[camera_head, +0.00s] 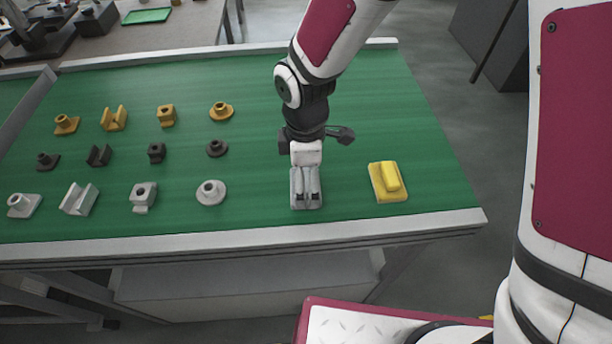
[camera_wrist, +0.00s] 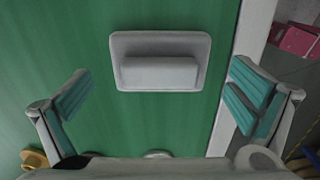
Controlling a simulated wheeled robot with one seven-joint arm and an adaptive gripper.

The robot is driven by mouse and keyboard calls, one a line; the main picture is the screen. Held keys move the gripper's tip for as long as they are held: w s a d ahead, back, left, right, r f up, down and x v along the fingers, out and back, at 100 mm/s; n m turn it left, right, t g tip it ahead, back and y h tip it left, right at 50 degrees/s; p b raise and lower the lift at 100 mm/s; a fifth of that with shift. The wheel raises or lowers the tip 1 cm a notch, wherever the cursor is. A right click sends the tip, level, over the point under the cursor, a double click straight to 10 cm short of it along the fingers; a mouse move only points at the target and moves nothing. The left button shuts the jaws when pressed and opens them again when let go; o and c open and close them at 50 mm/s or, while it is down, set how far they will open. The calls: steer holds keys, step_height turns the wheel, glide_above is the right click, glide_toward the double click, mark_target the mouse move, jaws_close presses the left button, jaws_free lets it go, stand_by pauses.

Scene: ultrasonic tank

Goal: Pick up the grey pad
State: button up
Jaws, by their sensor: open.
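The grey pad (camera_wrist: 160,45) lies flat on the green table top in the wrist view, a rounded rectangular base with a raised block along its middle. In the wrist view my gripper (camera_wrist: 157,98) is open, its teal-lined fingers wide apart to the left and right of the pad and lower in the picture. Nothing is between the fingertips. In the head view my gripper (camera_head: 306,196) is above the grey pad (camera_head: 298,206), and its fingers hide much of the pad.
A yellow pad (camera_head: 388,182) lies to the right of my gripper. Rows of orange, black and grey parts stand to the left, the nearest a grey round flanged part (camera_head: 211,192). The table's pale front edge (camera_head: 240,238) runs close by. The green surface behind is clear.

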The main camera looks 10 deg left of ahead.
steer(key=shift+f, duration=1.05)
steer(key=c, duration=1.2)
steer(key=shift+r, duration=0.15)
steer(key=shift+r, duration=0.65)
step_height(320, 180, up, 2)
steer(key=shift+w+r+b, duration=0.1)
steer(key=shift+b, duration=0.3)
steer(key=s, duration=1.1)
steer(key=s+a+r+b, duration=0.1)
steer(key=s, duration=0.4)
steer(key=shift+s+r, duration=0.1)
steer(key=shift+s, duration=0.05)
